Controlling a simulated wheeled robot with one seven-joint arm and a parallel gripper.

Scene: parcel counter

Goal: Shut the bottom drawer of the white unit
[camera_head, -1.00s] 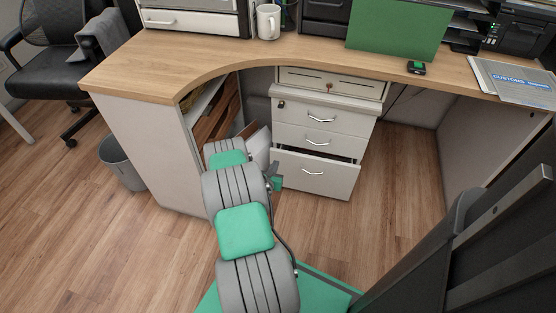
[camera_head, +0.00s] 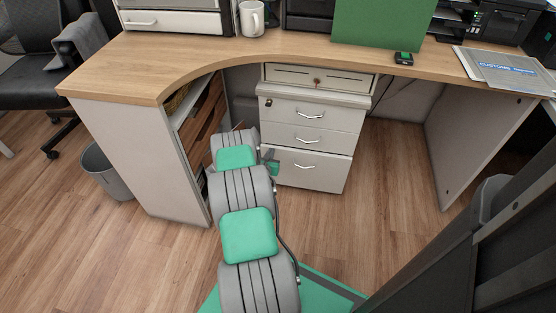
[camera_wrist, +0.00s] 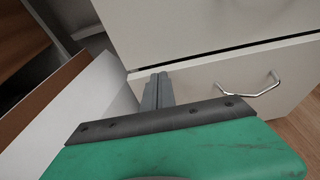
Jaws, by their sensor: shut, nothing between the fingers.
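The white unit (camera_head: 313,119) stands under the counter, with three stacked drawers, each with a silver handle. The bottom drawer (camera_head: 318,177) looks almost flush in the head view, with a thin dark line along its top edge. In the wrist view the bottom drawer's front (camera_wrist: 230,82) has a narrow dark gap above it, and its handle is to the right. My gripper (camera_wrist: 158,80) is shut and empty, its tips at the upper left part of that front, seemingly touching it. In the head view my gripper (camera_head: 272,167) is partly hidden behind my arm.
A shallow drawer with a key (camera_head: 318,77) is above the unit, under the wooden counter (camera_head: 180,62). A white panel with a brown edge (camera_wrist: 75,115) is close to my gripper's left. Open floor (camera_head: 385,165) lies right of the unit. A grey bin (camera_head: 108,172) stands left.

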